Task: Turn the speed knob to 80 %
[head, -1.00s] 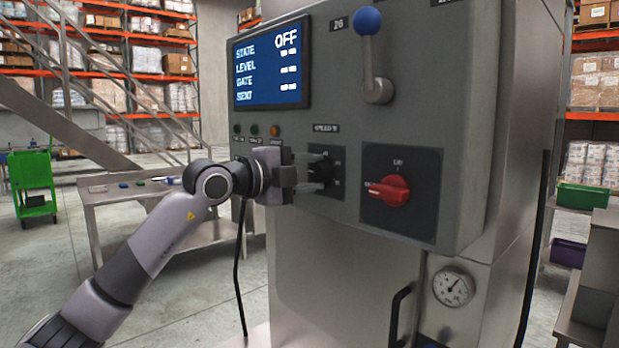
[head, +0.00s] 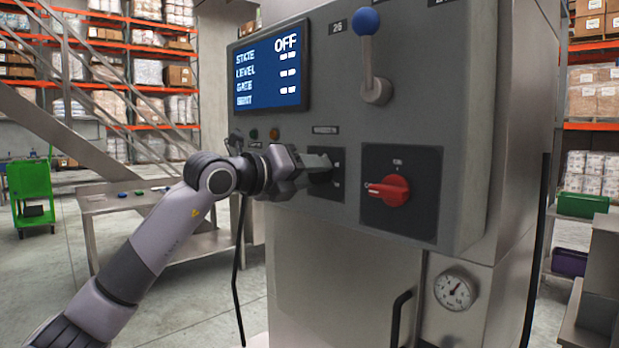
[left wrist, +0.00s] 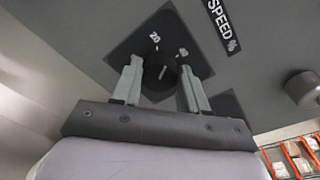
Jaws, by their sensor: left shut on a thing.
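The speed knob (left wrist: 160,74) is a black round knob on a dark square plate, with a "SPEED %" label (left wrist: 222,24) beside it in the left wrist view. A "20" mark shows at the upper left of the plate and another mark, too blurred to read, at the upper right. In the head view the knob (head: 321,172) is partly hidden by my left gripper (head: 322,168). My left gripper, also in the left wrist view (left wrist: 162,82), is shut on the knob, one finger on each side. The exact setting is not readable. My right gripper is not in view.
On the same grey panel (head: 300,210) are a red rotary switch (head: 388,190), a blue-balled lever (head: 372,55) and a display (head: 272,70) reading OFF. A gauge (head: 455,290) and a black handle (head: 400,318) sit below. A steel table (head: 105,204) stands behind my left arm.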

